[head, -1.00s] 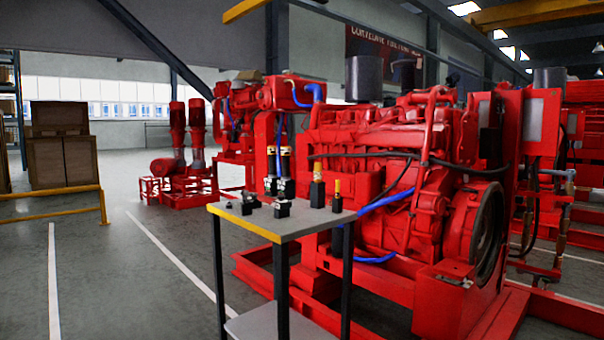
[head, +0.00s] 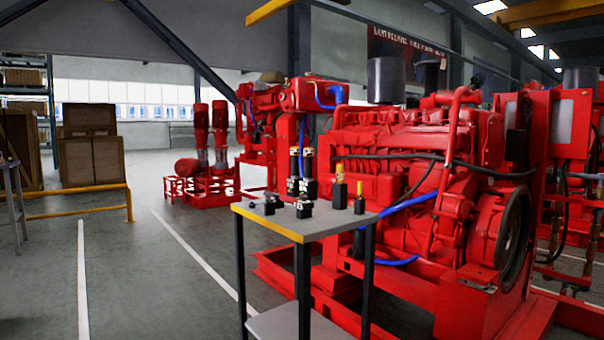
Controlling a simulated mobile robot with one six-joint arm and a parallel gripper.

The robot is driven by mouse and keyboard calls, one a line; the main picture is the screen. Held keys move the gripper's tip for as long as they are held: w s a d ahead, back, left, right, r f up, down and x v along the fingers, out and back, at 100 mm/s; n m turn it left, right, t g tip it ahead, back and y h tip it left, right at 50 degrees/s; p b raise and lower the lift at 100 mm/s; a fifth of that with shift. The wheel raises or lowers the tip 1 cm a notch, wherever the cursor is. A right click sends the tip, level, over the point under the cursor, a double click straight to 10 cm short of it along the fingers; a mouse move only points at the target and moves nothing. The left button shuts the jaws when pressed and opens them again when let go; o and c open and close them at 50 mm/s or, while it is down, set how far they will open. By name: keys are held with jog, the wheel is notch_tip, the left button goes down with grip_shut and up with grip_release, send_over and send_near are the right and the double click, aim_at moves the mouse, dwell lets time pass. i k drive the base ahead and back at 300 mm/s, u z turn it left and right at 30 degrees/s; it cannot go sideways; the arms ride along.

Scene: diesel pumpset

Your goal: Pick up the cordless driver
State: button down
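A small work table (head: 335,225) with a grey top and yellow front edge stands in front of the red engine in the head view. Several small dark tools stand or lie on it. Two tall black cylindrical pieces (head: 307,172) stand at the back. Low dark pieces lie near the left and front (head: 304,207). I cannot tell which of these is the cordless driver. My gripper is not in view.
A large red diesel pumpset (head: 420,180) stands right behind the table, its red base frame reaching right. Wooden crates (head: 90,160) stand behind a yellow rail (head: 80,189) at left. Part of another table (head: 14,190) shows at the left edge. Grey floor (head: 140,280) is open at left.

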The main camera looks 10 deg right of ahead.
aim_at(308, 152)
jog(key=i, duration=0.9)
jog(key=z, duration=0.05)
